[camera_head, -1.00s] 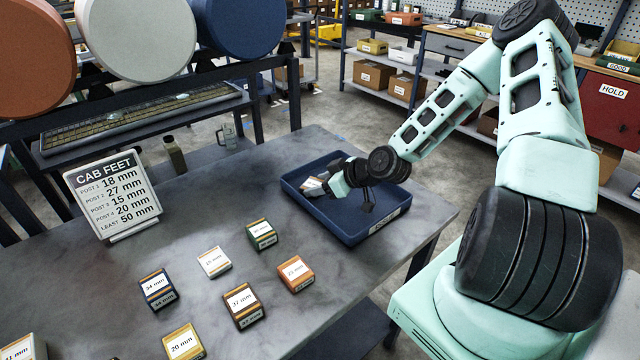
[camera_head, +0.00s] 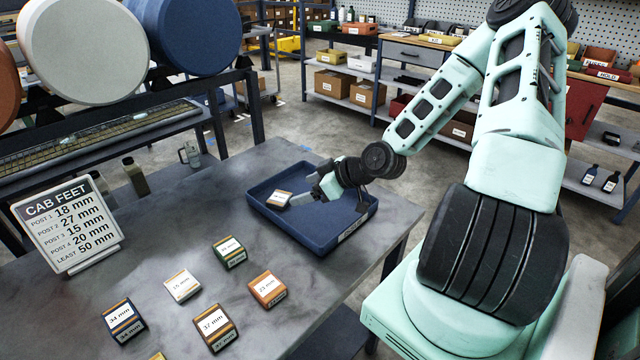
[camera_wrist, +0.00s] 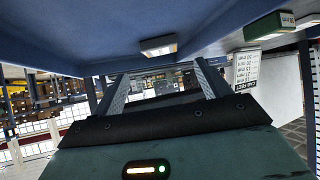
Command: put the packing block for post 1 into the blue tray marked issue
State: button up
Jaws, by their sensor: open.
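The blue tray (camera_head: 290,237) stands at the table's far right corner; the label on its front is too small to read. A white-topped block with an orange-brown band (camera_head: 278,199) lies inside, near its left side; its label is unreadable. The wrist view also shows this block (camera_wrist: 158,46) beyond the fingers, apart from them. My gripper (camera_head: 318,190) is open and empty, over the tray to the right of the block. The CAB FEET sign (camera_head: 66,222) reads post 1 18 mm, post 2 27, post 3 15, post 4 20, least 50 mm.
Loose blocks stand on the table: 34 mm (camera_head: 122,320), one seemingly 15 mm (camera_head: 182,286), a green one (camera_head: 229,251), an orange one (camera_head: 267,287) and a dark one reading 32 or 37 mm (camera_head: 212,327). Bottles and a mug (camera_head: 189,154) stand at the back edge.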

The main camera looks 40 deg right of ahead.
jog(key=v, duration=0.4)
jog(key=shift+r, duration=0.1)
jog(key=a+g, duration=0.1)
jog(key=a, duration=0.1)
jog(key=s+a+f+n+g, duration=0.1)
jog(key=a+g, duration=0.1)
jog(key=a, duration=0.1)
jog(key=a+g, duration=0.1)
jog(key=a, duration=0.2)
jog(key=shift+s+a+f+n+g, duration=0.1)
jog(key=shift+s+f+n+g, duration=0.2)
jog(key=shift+n+g, duration=0.1)
jog(key=a+g, duration=0.1)
jog(key=a, duration=0.1)
jog(key=s+a+r+g+h, duration=0.1)
jog(key=a, duration=0.1)
jog(key=s+a, duration=0.1)
jog(key=a, duration=0.1)
jog(key=shift+s+r+n+g+h, duration=0.2)
jog(key=shift+r+n+g+h, duration=0.1)
jog(key=shift+g+h, duration=0.1)
jog(key=s+a+r+g+h, duration=0.1)
jog(key=s+a+r, duration=0.5)
jog(key=s+a, duration=0.2)
jog(key=s+a+r+g+h, duration=0.1)
jog(key=s+a+r, duration=0.4)
jog(key=s+a, duration=0.3)
jog(key=shift+a+r+g, duration=0.3)
jog(key=shift+r, duration=0.1)
